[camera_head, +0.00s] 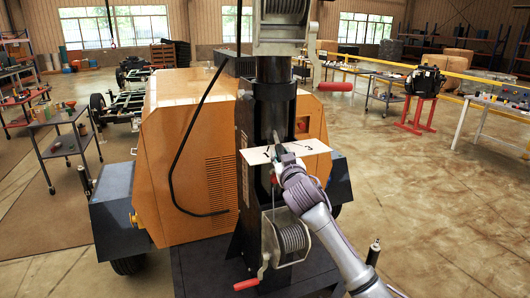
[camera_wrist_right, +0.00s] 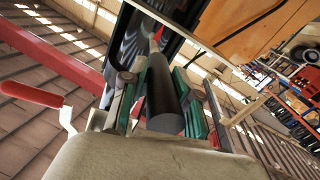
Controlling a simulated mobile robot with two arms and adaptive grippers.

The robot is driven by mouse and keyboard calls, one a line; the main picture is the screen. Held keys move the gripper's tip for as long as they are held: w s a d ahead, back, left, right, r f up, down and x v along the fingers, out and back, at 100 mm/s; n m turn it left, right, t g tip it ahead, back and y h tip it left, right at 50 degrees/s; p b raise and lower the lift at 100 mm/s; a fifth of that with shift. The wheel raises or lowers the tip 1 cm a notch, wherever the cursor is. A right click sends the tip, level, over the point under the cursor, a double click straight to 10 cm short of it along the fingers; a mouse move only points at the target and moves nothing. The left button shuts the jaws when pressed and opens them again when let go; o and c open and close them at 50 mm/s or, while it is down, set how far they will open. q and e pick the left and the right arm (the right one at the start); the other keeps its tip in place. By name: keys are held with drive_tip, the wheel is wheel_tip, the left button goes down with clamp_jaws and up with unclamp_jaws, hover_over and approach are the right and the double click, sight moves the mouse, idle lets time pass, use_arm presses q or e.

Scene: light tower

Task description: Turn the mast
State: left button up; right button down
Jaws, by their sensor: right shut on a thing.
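The mast (camera_head: 273,105) is a black upright column at the middle of the head view, in front of an orange generator housing. My right gripper (camera_head: 280,157) is at the mast's front, beside a pale plate (camera_head: 313,147) with dark markings. In the right wrist view, my right gripper (camera_wrist_right: 170,110) has its green-padded fingers on either side of a dark cylindrical handle (camera_wrist_right: 162,95) and is shut on it. The handle's far end runs towards the mast. In the head view the gripper and arm hide most of the handle. My left gripper is not in view.
A lower winch (camera_head: 288,242) with a red-handled crank (camera_head: 246,284) sits below my right gripper. An upper winch (camera_head: 281,30) has another red handle (camera_head: 335,86). A black cable (camera_head: 180,150) hangs at the left. Open floor (camera_head: 430,200) lies to the right.

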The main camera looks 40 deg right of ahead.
drive_tip(key=s+d+n+t+y+p, duration=0.1)
drive_tip(key=s+d+n+y, duration=0.1)
drive_tip(key=d, duration=0.5)
drive_tip(key=shift+s+f+y, duration=0.3)
drive_tip(key=shift+s+y, duration=0.25)
drive_tip(key=shift+y, duration=0.25)
drive_tip(key=c, duration=1.3)
unclamp_jaws()
drive_tip(key=shift+a, duration=0.1)
drive_tip(key=shift+o, duration=1.4)
drive_tip(key=shift+w+a+r, duration=0.1)
drive_tip(key=shift+a+r, duration=0.05)
drive_tip(key=shift+a, duration=0.2)
drive_tip(key=shift+o, duration=0.6)
drive_tip(key=shift+w+a+r, duration=0.1)
drive_tip(key=shift+w+a, duration=0.15)
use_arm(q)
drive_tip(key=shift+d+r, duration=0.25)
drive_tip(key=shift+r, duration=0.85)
use_arm(e)
drive_tip(key=v, duration=1.2)
